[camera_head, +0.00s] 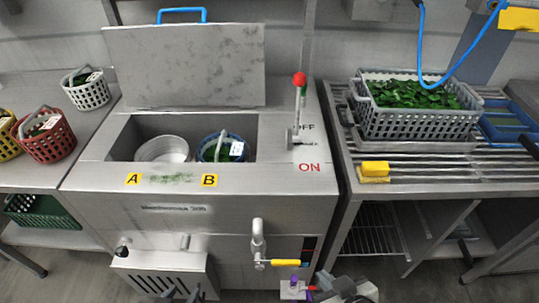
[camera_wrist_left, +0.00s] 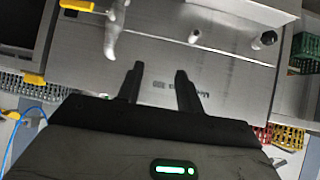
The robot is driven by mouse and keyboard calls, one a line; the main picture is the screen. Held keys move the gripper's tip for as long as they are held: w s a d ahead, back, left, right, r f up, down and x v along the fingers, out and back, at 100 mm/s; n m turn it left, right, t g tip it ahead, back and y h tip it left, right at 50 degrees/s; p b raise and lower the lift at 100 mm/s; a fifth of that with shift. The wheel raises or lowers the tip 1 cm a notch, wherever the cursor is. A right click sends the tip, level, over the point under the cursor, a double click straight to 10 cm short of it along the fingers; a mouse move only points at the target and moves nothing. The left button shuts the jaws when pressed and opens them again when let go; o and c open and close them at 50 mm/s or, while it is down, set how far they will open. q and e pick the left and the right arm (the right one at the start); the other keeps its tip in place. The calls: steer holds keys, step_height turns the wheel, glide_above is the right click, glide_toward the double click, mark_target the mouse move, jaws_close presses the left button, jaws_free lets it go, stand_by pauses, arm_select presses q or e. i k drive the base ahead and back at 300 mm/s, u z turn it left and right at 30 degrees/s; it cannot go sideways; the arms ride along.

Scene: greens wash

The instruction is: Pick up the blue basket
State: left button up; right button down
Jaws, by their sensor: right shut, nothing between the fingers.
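The blue basket (camera_head: 209,150) sits in the B well on the right of the open wash machine (camera_head: 110,172), with greens, a white tag and a raised grey handle. Its lower part is hidden by the well's rim. My left gripper (camera_head: 168,292) is low in front of the machine, at the bottom edge of the head view. In the left wrist view my left gripper (camera_wrist_left: 158,75) has its two fingers apart with nothing between them, facing the machine's front. My right gripper (camera_head: 345,286) is at the bottom edge, right of the yellow-handled tap, shut and empty.
The lid (camera_head: 185,65) stands open behind the wells. An upright lever (camera_head: 296,115) rises right of well B. White (camera_head: 88,90), red (camera_head: 47,138) and yellow baskets stand left; a grey crate of greens (camera_head: 415,122) stands right.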

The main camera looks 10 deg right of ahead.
mark_target(218, 153)
steer(key=z, duration=0.25)
steer(key=i, duration=0.4)
steer(key=u, duration=1.1)
